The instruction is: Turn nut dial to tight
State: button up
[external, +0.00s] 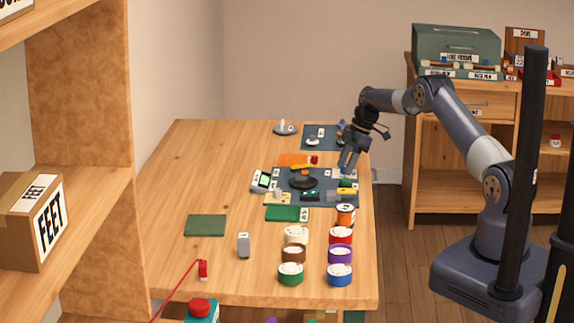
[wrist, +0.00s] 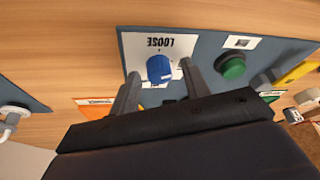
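A blue round dial (wrist: 159,68) sits on a white plate marked LOOSE (wrist: 158,42), which reads upside down in the wrist view. The plate is on a dark blue-grey panel (wrist: 205,45). My gripper (wrist: 160,71) is open, with one finger to the left and one to the right of the dial. A gap shows between each finger and the dial. The lower part of the plate is mostly hidden by my gripper, and no TIGHT mark is readable. In the external view my gripper (external: 346,168) is low over the right side of the table, and I cannot make out the dial there.
A green knob (wrist: 231,67) is on the same panel, right of my right finger. A yellow piece (wrist: 298,73) lies farther right. Another panel with a white knob (wrist: 14,110) is at the left. Several coloured round tins, one blue (external: 340,274), stand at the table's front.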

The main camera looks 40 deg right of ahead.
jog(key=c, duration=0.9)
jog(key=m+b, duration=0.1)
jog(key=b, duration=0.2)
jog(key=shift+f+m+t, duration=0.25)
jog(key=shift+m+t, duration=0.05)
jog(key=shift+m, duration=0.1)
jog(key=shift+s+a+r+m+t+h+b, duration=0.15)
jog(key=shift+m+t+h+b, duration=0.1)
jog(key=shift+m+b, duration=0.35)
jog(key=shift+w+d+r+m+t+h+b, duration=0.15)
jog(key=shift+m+t+b, duration=0.15)
jog(key=shift+m, duration=0.5)
jog(key=shift+s, duration=0.1)
jog(key=o, duration=1)
jog(key=v, duration=1)
jog(key=shift+r+b, duration=0.4)
jog(key=shift+f, duration=0.1)
